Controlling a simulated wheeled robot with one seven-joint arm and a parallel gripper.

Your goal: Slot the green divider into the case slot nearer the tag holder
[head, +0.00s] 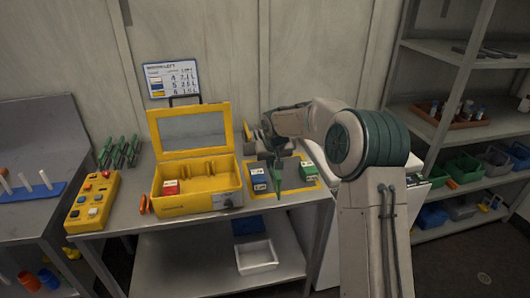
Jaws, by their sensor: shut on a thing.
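The open yellow case (180,210) stands on the grey workbench, its lid with a clear window tilted up at the back. Ridges show inside it, but single slots are too small to tell apart. A red-and-white block sits inside at the left. My gripper (276,165) is to the right of the case, over the yellow mat, shut on the narrow green divider (278,189), which points downward. Its upper part is hidden by the gripper. It is apart from the case.
A yellow button box (92,203) and several green tools (120,150) are left of the case. A shelf rack stands right.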

